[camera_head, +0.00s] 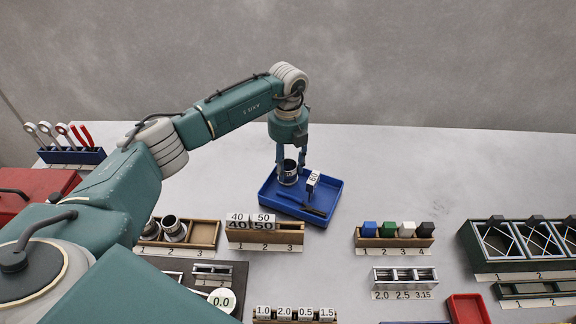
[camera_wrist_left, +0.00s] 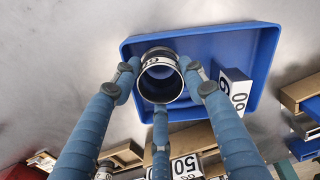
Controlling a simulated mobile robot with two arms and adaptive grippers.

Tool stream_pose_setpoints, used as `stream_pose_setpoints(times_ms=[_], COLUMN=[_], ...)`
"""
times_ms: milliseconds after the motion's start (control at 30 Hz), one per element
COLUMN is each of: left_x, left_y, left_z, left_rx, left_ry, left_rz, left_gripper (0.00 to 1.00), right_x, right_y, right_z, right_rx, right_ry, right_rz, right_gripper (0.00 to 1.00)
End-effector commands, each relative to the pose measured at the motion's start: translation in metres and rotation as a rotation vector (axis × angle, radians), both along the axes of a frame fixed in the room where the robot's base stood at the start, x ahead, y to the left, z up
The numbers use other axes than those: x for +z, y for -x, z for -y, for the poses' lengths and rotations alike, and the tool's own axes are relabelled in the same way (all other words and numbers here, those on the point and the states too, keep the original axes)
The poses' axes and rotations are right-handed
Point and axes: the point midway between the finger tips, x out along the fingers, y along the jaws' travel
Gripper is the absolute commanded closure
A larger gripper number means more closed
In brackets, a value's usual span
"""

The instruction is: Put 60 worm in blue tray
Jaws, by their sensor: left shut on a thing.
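The blue tray (camera_head: 330,205) lies on the grey table and also shows in the left wrist view (camera_wrist_left: 262,60). My left gripper (camera_head: 291,168) comes down over the tray's back left part. Its fingers, also in the left wrist view (camera_wrist_left: 160,88), are shut around a hollow metal cylinder (camera_head: 288,173) with a label I cannot fully read; its open end faces the wrist camera (camera_wrist_left: 160,80). I cannot tell if it touches the tray floor. My right gripper is not in view.
A wooden rack (camera_head: 265,238) with blocks marked 40 and 50 stands in front of the tray. Left of it is a wooden box (camera_head: 203,234) with metal cylinders. A rack of coloured cubes (camera_head: 394,241) is to the right. The table behind and right of the tray is clear.

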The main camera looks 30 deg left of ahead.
Motion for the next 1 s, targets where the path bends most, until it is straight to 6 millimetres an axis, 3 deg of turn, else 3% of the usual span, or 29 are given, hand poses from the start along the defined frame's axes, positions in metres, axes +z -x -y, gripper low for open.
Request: stream_pose_setpoints(times_ms=[133, 500, 533, 833, 1000], left_x=[-0.012, -0.017, -0.016, -0.015, -0.003], left_y=[-0.001, -0.001, 0.000, 0.000, -0.001], left_z=[0.001, 0.001, 0.000, 0.000, 0.000], left_rx=[-0.001, -0.001, -0.001, -0.001, -0.002], left_ry=[0.002, 0.001, 0.000, 0.000, 0.000], left_rz=[0.002, 0.003, 0.001, 0.001, 0.004], left_gripper=[0.93, 0.93, 0.52, 0.50, 0.50], right_x=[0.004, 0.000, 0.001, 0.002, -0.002], right_y=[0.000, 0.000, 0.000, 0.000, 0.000], right_z=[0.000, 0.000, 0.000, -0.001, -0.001], right_rx=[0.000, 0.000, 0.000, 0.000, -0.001], right_ry=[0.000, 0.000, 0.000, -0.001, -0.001], right_rz=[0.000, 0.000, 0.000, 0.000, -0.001], right_gripper=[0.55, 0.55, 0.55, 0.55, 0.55])
